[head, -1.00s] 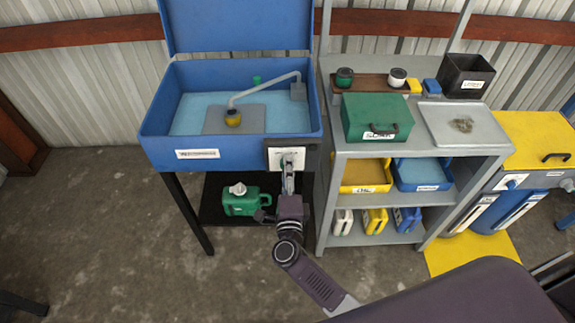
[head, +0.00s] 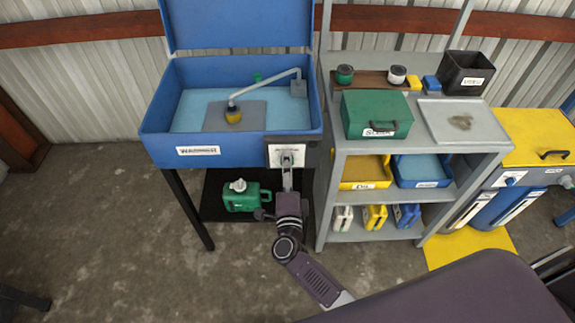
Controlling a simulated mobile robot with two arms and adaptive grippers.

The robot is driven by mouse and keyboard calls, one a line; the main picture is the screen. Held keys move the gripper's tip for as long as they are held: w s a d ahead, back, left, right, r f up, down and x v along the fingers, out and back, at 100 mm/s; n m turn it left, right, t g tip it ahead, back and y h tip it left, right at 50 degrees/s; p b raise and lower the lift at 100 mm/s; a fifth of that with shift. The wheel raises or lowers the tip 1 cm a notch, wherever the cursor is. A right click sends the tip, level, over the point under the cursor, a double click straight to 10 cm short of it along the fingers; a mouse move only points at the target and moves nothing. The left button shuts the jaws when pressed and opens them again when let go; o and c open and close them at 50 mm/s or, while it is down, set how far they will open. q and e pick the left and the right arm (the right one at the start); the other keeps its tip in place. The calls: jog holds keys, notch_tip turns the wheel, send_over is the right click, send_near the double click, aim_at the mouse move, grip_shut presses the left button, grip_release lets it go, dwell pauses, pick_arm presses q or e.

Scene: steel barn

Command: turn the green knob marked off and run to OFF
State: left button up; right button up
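A pale plate in a dark frame (head: 299,154) is fixed at the right end of the front of the blue parts washer (head: 240,150). A small knob (head: 287,156) shows on the plate, pale with a hint of green; its marking and pointer are too small to read. My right gripper (head: 287,168) reaches up from below, its fingertips at the knob and covering its lower part. Whether the fingers are closed on the knob cannot be made out. My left gripper is out of view.
A green jug (head: 245,196) stands on the dark lower shelf under the washer, just left of my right wrist. A grey shelf rack (head: 335,200) stands close on the right, with a green box (head: 375,112) and bins. Open concrete floor lies to the left.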

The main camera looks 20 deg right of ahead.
jog(key=shift+s, duration=0.15)
jog(key=v, duration=1.1)
jog(key=shift+s+a, duration=0.15)
jog(key=shift+s, duration=0.2)
jog(key=s+a+f+n+g+y, duration=0.1)
jog(key=s+f+n+g+y, duration=0.3)
jog(key=f, duration=0.6)
jog(key=s+a+f+n+g+y, duration=0.1)
jog(key=s+f+n, duration=0.5)
jog(key=f, duration=0.4)
jog(key=s+a+f+n+g+y, duration=0.1)
jog(key=s+f+n+g+y, duration=0.2)
jog(key=f+n, duration=0.5)
jog(key=s+d+f+n+g+h, duration=0.1)
jog(key=s+d+f, duration=0.3)
jog(key=s, duration=0.4)
jog(key=s+d+f+n+g+h, duration=0.1)
jog(key=s+d+f+g, duration=0.3)
jog(key=s, duration=0.5)
jog(key=s+d+f+n+g+h, duration=0.1)
jog(key=s+d+f+n+g, duration=0.2)
jog(key=s+f, duration=0.5)
jog(key=shift+s+d, duration=0.75)
jog(key=shift+d, duration=0.1)
